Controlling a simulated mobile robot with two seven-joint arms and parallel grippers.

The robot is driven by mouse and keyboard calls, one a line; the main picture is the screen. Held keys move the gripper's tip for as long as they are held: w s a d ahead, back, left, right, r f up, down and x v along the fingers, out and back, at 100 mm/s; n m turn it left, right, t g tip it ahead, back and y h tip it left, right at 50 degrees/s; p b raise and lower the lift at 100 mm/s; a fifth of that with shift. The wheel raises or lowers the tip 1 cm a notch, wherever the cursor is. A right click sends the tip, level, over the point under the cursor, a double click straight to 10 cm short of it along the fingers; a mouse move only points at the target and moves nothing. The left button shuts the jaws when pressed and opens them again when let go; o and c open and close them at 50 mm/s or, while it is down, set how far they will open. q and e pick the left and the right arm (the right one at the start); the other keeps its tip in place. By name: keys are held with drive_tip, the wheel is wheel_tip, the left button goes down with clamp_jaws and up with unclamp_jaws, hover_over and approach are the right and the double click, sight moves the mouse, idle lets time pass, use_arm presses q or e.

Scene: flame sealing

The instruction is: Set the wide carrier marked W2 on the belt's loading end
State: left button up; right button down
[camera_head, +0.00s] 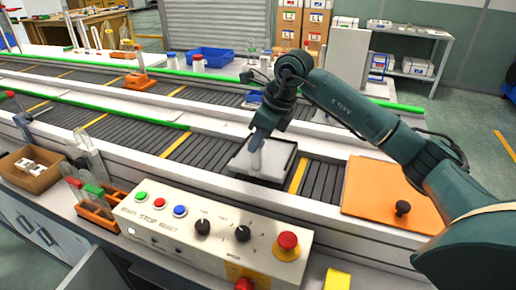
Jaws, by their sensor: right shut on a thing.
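The wide carrier (279,173) is a dark, shallow tray with a pale inside. It is at the near belt (322,182), between yellow stripes and left of the orange board. I cannot tell whether it rests on the slats or hangs just above them, and no W2 mark is readable. My right gripper (257,146) reaches down over the carrier and is shut on its pale upright grip; the fingertips are small and partly hidden. My left gripper is not in view.
An orange board (385,193) with a black knob covers the belt's right end. A control panel (212,222) with buttons stands in front. An orange rack (100,205) and a cardboard box (32,172) are at left. A second belt (190,97) runs behind. The near belt's left stretch is clear.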

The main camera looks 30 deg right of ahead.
sight(258, 168)
drive_tip(key=shift+f, duration=1.3)
drive_tip(key=c, duration=1.3)
unclamp_jaws()
drive_tip(key=shift+f, duration=0.2)
drive_tip(key=shift+o, duration=0.2)
drive_tip(key=shift+r, duration=0.15)
drive_tip(key=v, duration=1.2)
